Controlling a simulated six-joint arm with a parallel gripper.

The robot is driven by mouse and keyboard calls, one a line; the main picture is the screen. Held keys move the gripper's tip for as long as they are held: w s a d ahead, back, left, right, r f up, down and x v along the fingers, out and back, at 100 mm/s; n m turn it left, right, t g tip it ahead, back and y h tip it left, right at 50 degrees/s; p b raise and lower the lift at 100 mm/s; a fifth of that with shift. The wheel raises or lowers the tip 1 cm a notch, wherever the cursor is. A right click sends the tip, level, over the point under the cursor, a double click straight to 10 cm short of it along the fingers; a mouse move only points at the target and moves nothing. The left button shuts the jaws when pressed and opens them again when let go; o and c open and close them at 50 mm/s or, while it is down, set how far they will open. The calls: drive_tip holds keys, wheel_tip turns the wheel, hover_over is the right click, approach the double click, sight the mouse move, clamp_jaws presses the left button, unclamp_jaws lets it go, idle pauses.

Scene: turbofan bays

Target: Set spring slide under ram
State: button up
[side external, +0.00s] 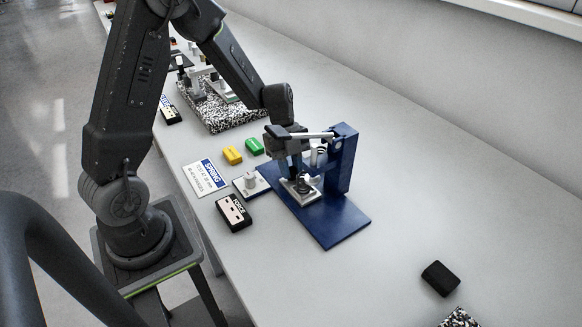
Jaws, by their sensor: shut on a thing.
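The blue press stand (341,160) stands on a flat blue base (335,222) in the middle of the bench. A light arm or lever (312,135) reaches left from its top, and the ram (319,156) hangs below, partly hidden. A light slide plate (303,197) with a dark spring-like part on it is low over the blue base, close under the ram area. My gripper (296,178) points down at this slide and is shut on it. I cannot tell whether the slide touches the base or sits exactly under the ram.
A white plate with a knob (250,184), a FORCE meter (234,213), a SPRING card (205,177), yellow (232,155) and green (254,147) blocks lie left of the press. A black block (440,279) lies at lower right.

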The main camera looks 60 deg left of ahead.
clamp_jaws()
drive_tip(key=shift+d, duration=1.75)
drive_tip(key=o, duration=0.8)
unclamp_jaws()
drive_tip(key=shift+o, duration=0.2)
drive_tip(key=shift+r, duration=0.1)
drive_tip(key=v, duration=1.3)
drive_tip(key=shift+a+r, duration=0.2)
drive_tip(key=shift+r, duration=0.1)
